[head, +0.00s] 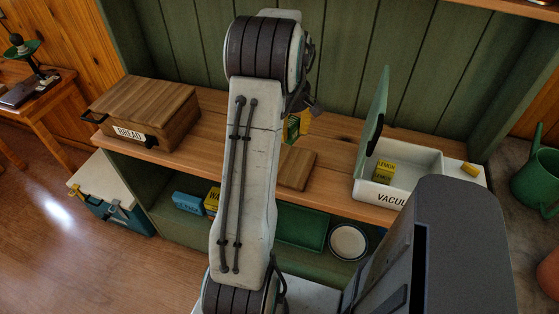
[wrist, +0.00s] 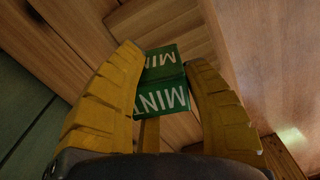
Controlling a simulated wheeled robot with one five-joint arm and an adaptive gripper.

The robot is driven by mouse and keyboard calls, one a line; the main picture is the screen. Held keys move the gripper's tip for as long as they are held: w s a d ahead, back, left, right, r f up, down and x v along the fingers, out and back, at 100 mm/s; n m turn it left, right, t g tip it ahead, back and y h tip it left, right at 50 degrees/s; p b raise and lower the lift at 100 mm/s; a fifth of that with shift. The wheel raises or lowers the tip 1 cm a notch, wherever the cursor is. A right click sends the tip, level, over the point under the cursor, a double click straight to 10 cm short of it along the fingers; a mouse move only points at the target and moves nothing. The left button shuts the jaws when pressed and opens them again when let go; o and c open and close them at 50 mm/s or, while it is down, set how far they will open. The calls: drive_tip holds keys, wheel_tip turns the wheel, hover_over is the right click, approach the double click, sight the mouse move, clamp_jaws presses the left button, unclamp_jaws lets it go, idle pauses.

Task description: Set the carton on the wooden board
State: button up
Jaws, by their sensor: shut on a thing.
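My gripper (wrist: 165,60) is shut on a green carton (wrist: 160,98) lettered MINT, held between its two yellow fingers in the wrist view. In the head view the carton (head: 291,129) is a small green patch beside a yellow finger, mostly hidden behind my arm. The wooden board (head: 297,168) lies on the shelf top, just right of my arm, its left part hidden. The carton appears above the back part of the board; I cannot tell how big the gap is or whether they touch.
A wooden bread box (head: 150,108) stands left on the shelf top (head: 335,185). A white bin (head: 415,175) with a raised green lid (head: 374,122) stands right, holding a yellow lemon box (head: 383,170). A green tray (head: 301,226) and plate (head: 348,242) are below.

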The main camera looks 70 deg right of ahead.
sight(289, 164)
drive_tip(key=n, duration=0.2)
drive_tip(key=shift+a+f+n, duration=0.1)
drive_tip(key=shift+a+n, duration=0.25)
drive_tip(key=shift+n, duration=0.05)
drive_tip(key=shift+f, duration=4.9)
drive_tip(key=shift+f, duration=0.2)
drive_tip(key=o, duration=1.1)
drive_tip(key=shift+r, duration=0.1)
wheel_tip(289, 164, up, 12)
drive_tip(key=shift+d+f, duration=0.1)
drive_tip(key=shift+d, duration=0.05)
drive_tip(key=shift+r, duration=0.2)
